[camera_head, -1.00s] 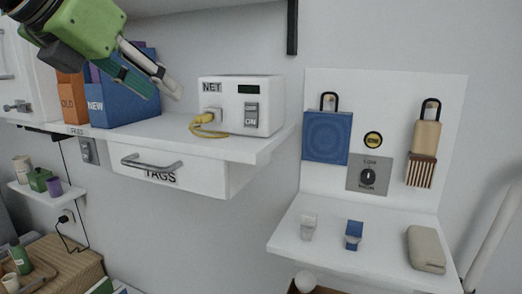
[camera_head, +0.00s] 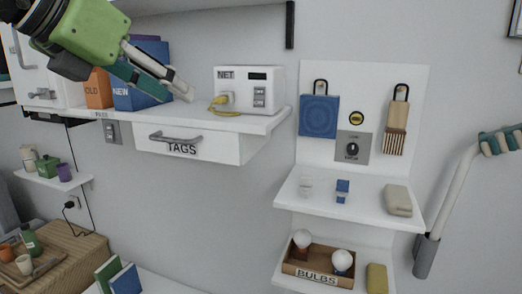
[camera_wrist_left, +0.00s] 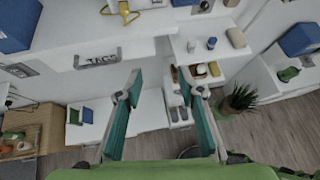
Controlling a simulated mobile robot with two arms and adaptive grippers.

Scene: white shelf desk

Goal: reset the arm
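My left gripper (camera_head: 176,92) comes in from the upper left in the head view, in front of the blue NEW box and the upper shelf. It has a green body, teal pads and pale finger links. In the left wrist view (camera_wrist_left: 160,85) its two fingers are spread apart with nothing between them, so it is open and empty. Below and beyond the fingers, that view shows shelves and the floor.
The upper shelf holds the NET box (camera_head: 240,90), the blue NEW box (camera_head: 135,97) and the orange OLD box (camera_head: 98,88). A TAGS drawer (camera_head: 205,150) is closed beneath. A BULBS crate (camera_head: 300,268) sits lower right. A plant (camera_wrist_left: 238,100) stands on the floor.

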